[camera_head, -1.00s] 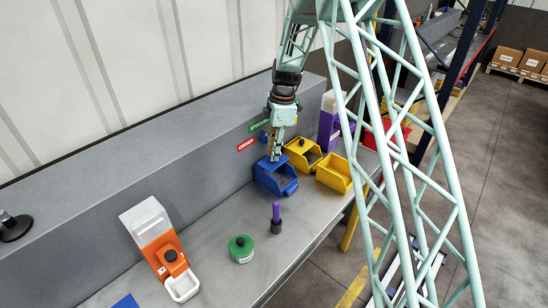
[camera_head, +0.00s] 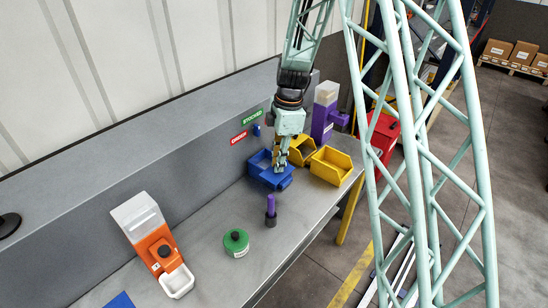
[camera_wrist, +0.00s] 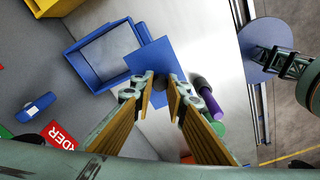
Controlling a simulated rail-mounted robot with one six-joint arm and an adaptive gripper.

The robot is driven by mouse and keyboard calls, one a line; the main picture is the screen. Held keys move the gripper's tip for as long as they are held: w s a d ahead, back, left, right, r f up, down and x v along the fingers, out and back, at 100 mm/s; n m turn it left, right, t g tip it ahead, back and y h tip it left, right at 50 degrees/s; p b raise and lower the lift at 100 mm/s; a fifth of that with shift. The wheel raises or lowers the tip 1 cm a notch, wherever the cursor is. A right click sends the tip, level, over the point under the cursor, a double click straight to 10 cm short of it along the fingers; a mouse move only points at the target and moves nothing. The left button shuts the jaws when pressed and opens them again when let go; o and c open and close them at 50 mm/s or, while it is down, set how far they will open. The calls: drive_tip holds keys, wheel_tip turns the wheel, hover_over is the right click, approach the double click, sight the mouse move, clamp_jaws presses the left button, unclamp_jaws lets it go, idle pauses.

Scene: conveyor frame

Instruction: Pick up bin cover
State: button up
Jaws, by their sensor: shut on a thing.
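The bin cover, a flat blue plate (camera_wrist: 152,60), is between my gripper's fingertips (camera_wrist: 163,85) in the wrist view. My gripper (camera_head: 281,166) is shut on it and shows just above the front of the blue bin in the head view. The blue bin (camera_head: 256,165) stands on the grey bench against the back wall. Its inside shows partly open, and in the wrist view the open blue bin (camera_wrist: 84,73) lies beyond the cover. The fingers hide part of the cover, and I cannot tell whether it touches the bin.
Two yellow bins (camera_head: 330,167) stand right of the blue bin. A purple peg (camera_head: 271,208), a green round tin (camera_head: 236,242) and an orange dispenser (camera_head: 153,247) stand nearer on the bench (camera_head: 210,215). A purple dispenser (camera_head: 322,118) stands behind. A blue sheet (camera_head: 121,300) lies at front left.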

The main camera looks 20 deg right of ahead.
sight(280, 177)
drive_tip(key=shift+s+d+r, duration=0.1)
drive_tip(key=shift+s+r, duration=0.05)
drive_tip(key=shift+s, duration=1.5)
